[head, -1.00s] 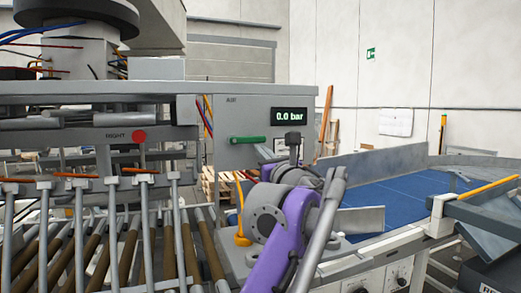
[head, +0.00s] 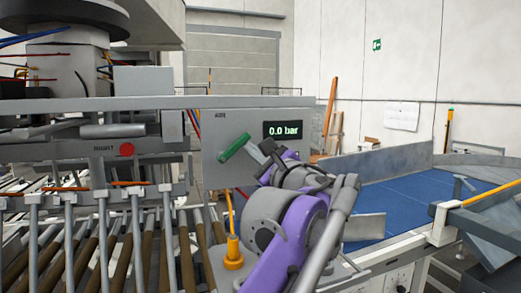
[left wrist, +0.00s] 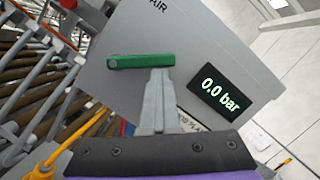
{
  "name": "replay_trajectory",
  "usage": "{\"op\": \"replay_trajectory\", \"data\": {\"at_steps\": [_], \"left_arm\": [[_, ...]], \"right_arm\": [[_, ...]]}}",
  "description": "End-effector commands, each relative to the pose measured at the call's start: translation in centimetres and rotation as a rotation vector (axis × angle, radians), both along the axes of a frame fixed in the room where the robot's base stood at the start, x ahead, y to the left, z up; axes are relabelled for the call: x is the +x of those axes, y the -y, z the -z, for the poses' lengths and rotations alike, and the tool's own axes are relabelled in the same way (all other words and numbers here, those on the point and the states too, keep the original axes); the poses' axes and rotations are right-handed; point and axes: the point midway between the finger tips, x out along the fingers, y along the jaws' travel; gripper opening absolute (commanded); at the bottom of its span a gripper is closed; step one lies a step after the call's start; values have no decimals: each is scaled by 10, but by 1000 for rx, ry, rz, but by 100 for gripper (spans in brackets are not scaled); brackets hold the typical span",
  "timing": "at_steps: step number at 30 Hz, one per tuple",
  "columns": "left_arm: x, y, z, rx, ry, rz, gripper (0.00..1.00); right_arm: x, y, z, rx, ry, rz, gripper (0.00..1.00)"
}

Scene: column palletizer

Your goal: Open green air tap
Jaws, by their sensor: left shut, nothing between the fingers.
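The green air tap handle (head: 234,147) is on the front of a grey box marked AIR (head: 215,172). It sits tilted, its right end higher than its left. In the left wrist view the green handle (left wrist: 141,61) lies across the picture. My left gripper (head: 252,147) is shut and empty, its fingertips at the lower right side of the handle. In the left wrist view the fingertips (left wrist: 159,76) meet the handle's lower edge near its right end and seem to touch it. The display (head: 283,131) reads 0.0 bar. My right gripper is not in view.
A roller conveyor (head: 115,250) with upright grey posts lies at the left. A red button (head: 127,149) sits on the rail left of the box. A blue conveyor bed (head: 405,195) with grey side plates lies at the right.

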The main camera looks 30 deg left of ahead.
Motion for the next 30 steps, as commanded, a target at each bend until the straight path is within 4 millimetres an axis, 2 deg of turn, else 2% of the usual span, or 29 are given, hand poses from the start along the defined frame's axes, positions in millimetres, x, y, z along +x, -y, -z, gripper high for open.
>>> {"op": "replay_trajectory", "data": {"at_steps": [21, 26, 30], "left_arm": [[-19, -15, -34, -419, 493, 6, 0], [-23, -19, -38, -484, 569, 6, 0], [-26, -21, -40, -481, 566, 6, 0]], "right_arm": [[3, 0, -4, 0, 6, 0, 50], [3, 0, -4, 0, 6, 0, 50], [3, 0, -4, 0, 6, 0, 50]]}}
